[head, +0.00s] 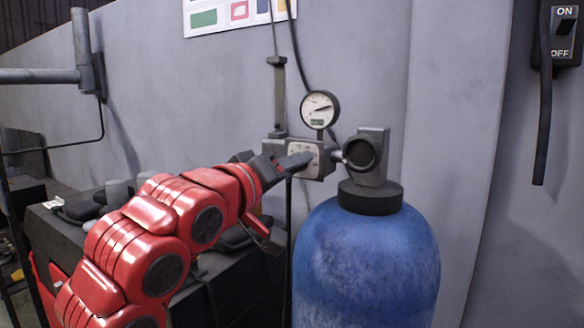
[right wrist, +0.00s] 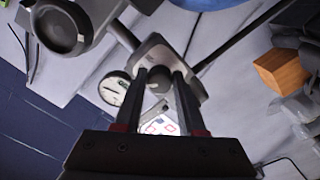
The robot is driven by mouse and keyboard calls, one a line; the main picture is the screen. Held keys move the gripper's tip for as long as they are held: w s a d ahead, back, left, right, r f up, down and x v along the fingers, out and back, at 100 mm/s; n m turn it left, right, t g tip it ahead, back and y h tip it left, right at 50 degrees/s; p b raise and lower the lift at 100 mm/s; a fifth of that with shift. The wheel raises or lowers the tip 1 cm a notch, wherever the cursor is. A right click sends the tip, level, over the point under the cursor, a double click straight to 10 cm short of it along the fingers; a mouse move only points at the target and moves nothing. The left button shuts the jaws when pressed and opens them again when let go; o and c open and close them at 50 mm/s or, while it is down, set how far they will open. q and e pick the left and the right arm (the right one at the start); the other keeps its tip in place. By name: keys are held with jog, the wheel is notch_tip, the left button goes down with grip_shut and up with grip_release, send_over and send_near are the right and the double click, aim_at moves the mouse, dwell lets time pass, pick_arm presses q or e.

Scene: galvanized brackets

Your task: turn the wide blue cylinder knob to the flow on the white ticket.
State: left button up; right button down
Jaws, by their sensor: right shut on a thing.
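The wide blue cylinder (head: 365,265) stands upright at lower right in the head view, with a grey valve head (head: 374,160) on its dark collar. A grey regulator box (head: 318,172) with a pale face plate joins the valve's left side. A round gauge (head: 320,108) with a small digital readout sits above the box; its figures are too small to read. My right gripper (head: 303,161) reaches in from the left at the box. I cannot make out a readable white ticket. My left gripper is out of view.
A dark bench (head: 235,285) with clutter stands left of the cylinder, behind my arm. A white sheet with coloured shapes (head: 235,14) is on the grey wall. An ON/OFF switch (head: 563,38) and a hanging dark cable are at far right.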

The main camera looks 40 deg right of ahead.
jog(key=shift+f+m, duration=0.15)
jog(key=shift+m, duration=1.85)
jog(key=c, duration=0.5)
grip_release()
jog(key=shift+a, duration=0.15)
jog(key=b+v, duration=0.6)
jog(key=v, duration=1.1)
jog(key=shift+s+a, duration=0.1)
